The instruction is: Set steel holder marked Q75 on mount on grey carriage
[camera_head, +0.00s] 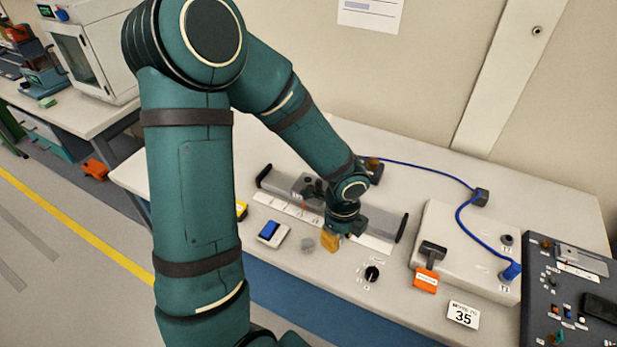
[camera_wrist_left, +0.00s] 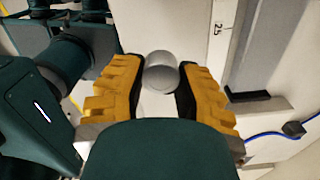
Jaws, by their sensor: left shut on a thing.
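My left gripper (camera_head: 330,241) has yellow fingers and is low over the front of the white table. In the left wrist view its fingers (camera_wrist_left: 161,82) are shut on a grey metal cylinder (camera_wrist_left: 161,72), the steel holder. No Q75 mark can be read. The grey carriage (camera_head: 308,187) appears to be on the rail behind and left of the gripper, partly hidden by my arm. Its mount cannot be made out clearly. My right gripper is not in view.
The grey rail (camera_head: 391,219) has black end stops and a white scale in front. A dark control panel (camera_head: 570,300) is at the right.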

